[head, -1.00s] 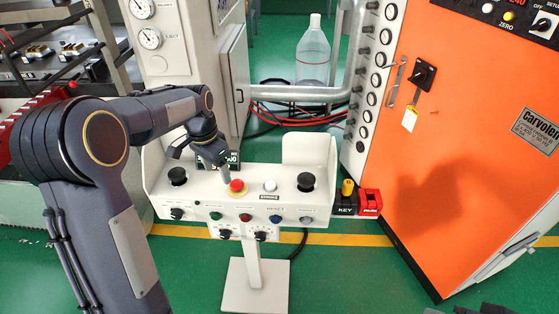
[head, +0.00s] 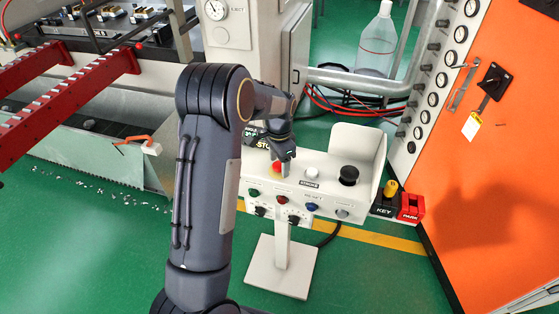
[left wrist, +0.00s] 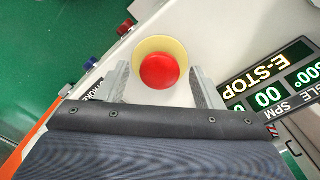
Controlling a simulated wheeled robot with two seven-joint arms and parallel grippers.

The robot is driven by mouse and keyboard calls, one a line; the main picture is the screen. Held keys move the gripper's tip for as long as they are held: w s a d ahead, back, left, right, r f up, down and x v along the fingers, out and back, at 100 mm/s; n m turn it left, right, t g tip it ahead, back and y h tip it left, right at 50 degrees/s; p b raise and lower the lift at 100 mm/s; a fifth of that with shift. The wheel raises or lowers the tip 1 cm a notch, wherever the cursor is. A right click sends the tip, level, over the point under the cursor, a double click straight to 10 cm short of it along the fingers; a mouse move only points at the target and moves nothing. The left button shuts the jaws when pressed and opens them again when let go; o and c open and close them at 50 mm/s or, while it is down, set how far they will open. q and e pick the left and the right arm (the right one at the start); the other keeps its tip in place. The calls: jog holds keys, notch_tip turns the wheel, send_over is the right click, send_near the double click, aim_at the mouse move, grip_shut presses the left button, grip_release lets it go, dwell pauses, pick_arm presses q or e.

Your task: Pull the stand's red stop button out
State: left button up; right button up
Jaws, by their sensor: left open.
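The stand (head: 330,206) is a white control box on a post with a square foot. Its red stop button (left wrist: 158,71) has a round red cap on a yellow collar in the left wrist view. In the head view the button (head: 277,168) is partly hidden by my left gripper (head: 286,168). In the left wrist view my left gripper (left wrist: 160,85) is open, with one finger on each side of the button and collar. I cannot tell whether the fingers touch it. My right gripper is not in view.
A green E-STOP display (left wrist: 268,72) stands beside the button. A white button (head: 311,173) and a black knob (head: 348,175) are to its right. An orange cabinet (head: 500,160) stands at the right; green floor is open in front.

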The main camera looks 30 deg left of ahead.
aim_at(279, 164)
pick_arm(q)
grip_shut()
jog(key=shift+w+r, duration=0.1)
jog(key=shift+r, duration=0.65)
grip_release()
notch_tip(279, 164, up, 7)
jog(key=shift+r, duration=0.4)
dwell(0.3)
